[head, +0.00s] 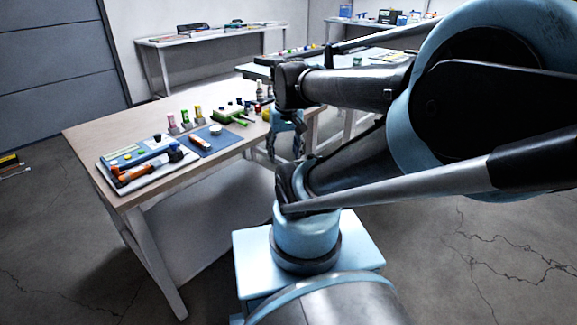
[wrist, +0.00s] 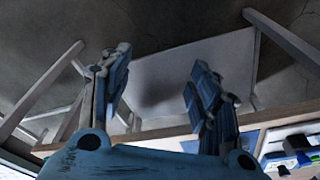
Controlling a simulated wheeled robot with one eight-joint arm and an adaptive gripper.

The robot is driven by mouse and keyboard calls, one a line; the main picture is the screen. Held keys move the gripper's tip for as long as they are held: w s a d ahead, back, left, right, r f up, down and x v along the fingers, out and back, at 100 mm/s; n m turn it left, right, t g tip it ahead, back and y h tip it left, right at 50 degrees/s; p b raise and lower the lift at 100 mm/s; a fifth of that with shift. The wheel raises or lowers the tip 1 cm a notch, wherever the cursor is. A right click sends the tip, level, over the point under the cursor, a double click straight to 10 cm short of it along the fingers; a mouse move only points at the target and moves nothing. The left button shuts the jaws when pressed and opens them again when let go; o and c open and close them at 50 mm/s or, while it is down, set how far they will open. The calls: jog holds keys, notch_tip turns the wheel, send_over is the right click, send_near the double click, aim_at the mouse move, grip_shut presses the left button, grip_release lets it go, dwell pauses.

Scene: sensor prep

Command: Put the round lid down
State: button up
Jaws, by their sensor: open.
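A small pale round piece (head: 215,129), which may be the round lid, rests on the blue mat (head: 222,145) on the wooden table (head: 85,131). It is too small to be sure. My gripper (head: 284,152) hangs beside the table's front right edge, to the right of the mat and apart from it. In the wrist view my gripper (wrist: 155,80) is open, its two fingers well apart with nothing between them. No lid can be made out in the wrist view.
An orange and black tool (head: 143,172) lies on a board left of the mat. Several small colored bottles, a green item (head: 228,117) and a yellow round thing stand behind and right of the mat. Floor lies below the gripper. A back bench (head: 205,35) stands far off.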

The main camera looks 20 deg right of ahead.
jog(key=s+f, duration=0.1)
jog(key=f, duration=0.1)
jog(key=s+f, duration=0.1)
jog(key=s, duration=0.1)
jog(key=shift+s+d+f, duration=0.1)
jog(key=shift+d+f, duration=0.25)
jog(key=shift+d, duration=0.05)
jog(key=shift+w+f, duration=0.2)
jog(key=shift+w, duration=0.3)
